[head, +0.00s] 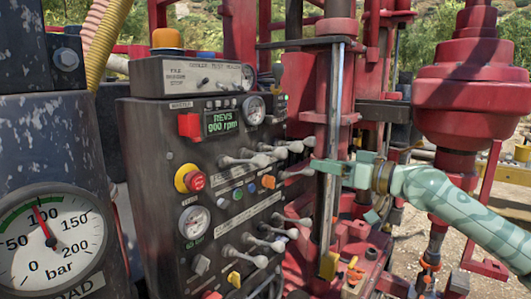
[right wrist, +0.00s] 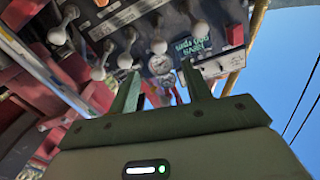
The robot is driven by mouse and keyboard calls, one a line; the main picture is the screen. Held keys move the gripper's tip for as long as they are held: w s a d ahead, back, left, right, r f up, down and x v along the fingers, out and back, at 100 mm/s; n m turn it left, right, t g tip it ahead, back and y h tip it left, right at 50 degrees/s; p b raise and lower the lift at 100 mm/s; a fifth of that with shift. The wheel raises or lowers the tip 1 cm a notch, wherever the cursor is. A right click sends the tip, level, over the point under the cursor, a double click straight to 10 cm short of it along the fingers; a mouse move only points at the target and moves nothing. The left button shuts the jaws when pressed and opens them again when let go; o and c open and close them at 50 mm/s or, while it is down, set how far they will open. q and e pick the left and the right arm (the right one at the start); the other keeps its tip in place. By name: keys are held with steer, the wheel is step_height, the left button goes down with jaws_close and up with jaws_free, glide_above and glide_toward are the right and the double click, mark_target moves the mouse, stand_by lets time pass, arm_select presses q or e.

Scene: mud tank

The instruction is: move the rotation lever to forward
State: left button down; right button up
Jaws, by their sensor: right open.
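The dark control panel (head: 160,150) carries an upper row of pale, ball-ended levers (head: 258,160) and a lower row (head: 260,262). The labels are too small to read, so I cannot tell which is the rotation lever. My right gripper (head: 316,166) is to the right of the upper row, near its right-hand levers. In the right wrist view, my right gripper (right wrist: 161,82) is open, with nothing visible between its fingers. Several lever knobs (right wrist: 158,46) show beyond and left of the fingertips; contact cannot be made out. My left gripper is not in view.
The panel has a red emergency button (head: 194,180), a green rpm display (head: 220,122) and gauges. A large bar gauge (head: 48,240) stands at the left. Red uprights (head: 333,110) and a red drill head (head: 462,85) stand close around my right arm.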

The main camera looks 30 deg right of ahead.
steer(key=p, duration=0.6)
glide_toward(275, 153)
steer(key=w, duration=0.3)
steer(key=shift+d+r, duration=0.2)
steer(key=shift+d, duration=0.1)
steer(key=x, duration=0.2)
steer(key=p+x, duration=0.1)
steer(key=x, duration=0.2)
steer(key=f+p+x, duration=0.1)
steer(key=x, duration=0.2)
steer(key=shift+w+a, duration=0.15)
steer(key=shift+w, duration=0.1)
